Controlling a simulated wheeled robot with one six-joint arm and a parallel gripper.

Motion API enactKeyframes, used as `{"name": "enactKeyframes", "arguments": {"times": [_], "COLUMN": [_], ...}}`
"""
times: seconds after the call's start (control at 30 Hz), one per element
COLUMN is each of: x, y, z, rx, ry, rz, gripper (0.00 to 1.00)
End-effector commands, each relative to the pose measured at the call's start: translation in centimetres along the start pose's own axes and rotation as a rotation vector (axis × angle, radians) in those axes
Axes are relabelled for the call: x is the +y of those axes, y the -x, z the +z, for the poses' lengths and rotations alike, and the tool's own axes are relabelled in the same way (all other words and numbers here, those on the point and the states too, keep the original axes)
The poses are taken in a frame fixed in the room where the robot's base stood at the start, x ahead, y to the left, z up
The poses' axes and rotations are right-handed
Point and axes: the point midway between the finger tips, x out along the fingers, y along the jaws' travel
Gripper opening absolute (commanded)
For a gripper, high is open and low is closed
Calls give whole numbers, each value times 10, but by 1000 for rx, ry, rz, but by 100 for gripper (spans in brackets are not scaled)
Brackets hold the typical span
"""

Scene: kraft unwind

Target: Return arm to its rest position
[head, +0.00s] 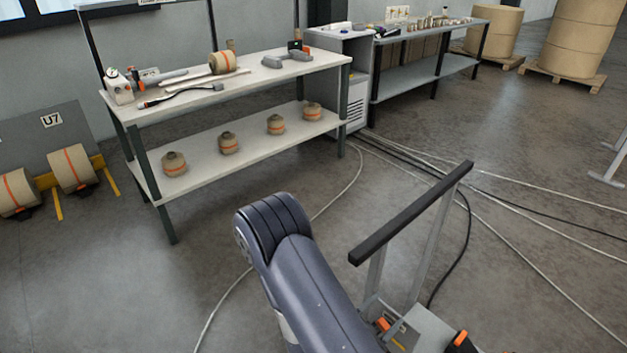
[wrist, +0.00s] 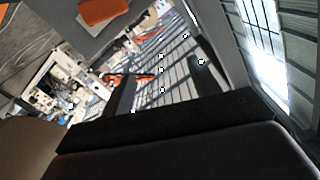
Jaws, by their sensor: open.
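My arm (head: 300,270) shows in the head view as a dark blue-grey link rising from the bottom edge, bent at a rounded joint. My gripper is out of sight in the head view. In the wrist view my gripper (wrist: 164,80) shows as two dark fingers spread apart. Nothing is seen between them, and only a tilted, distant background lies beyond. An orange block on a grey surface (wrist: 105,10) shows at the top of the wrist view; I cannot tell what it belongs to.
A two-level workbench (head: 235,153) with rolls and tools stands ahead left. A grey cabinet (head: 357,95) and a second bench (head: 425,75) stand beyond it. A black-topped frame (head: 410,213) rises right of my arm. Cables (head: 470,220) cross the floor. Large rolls stand on pallets (head: 562,77).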

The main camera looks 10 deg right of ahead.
Motion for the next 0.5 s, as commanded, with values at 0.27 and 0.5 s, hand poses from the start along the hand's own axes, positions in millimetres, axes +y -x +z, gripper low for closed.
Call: {"name": "enactKeyframes", "arguments": {"times": [0.27, 0.5], "x": [14, 24], "y": [0, 0], "z": [39, 66], "rx": [0, 1], "ry": [3, 2], "rz": [0, 0], "gripper": [58, 58]}}
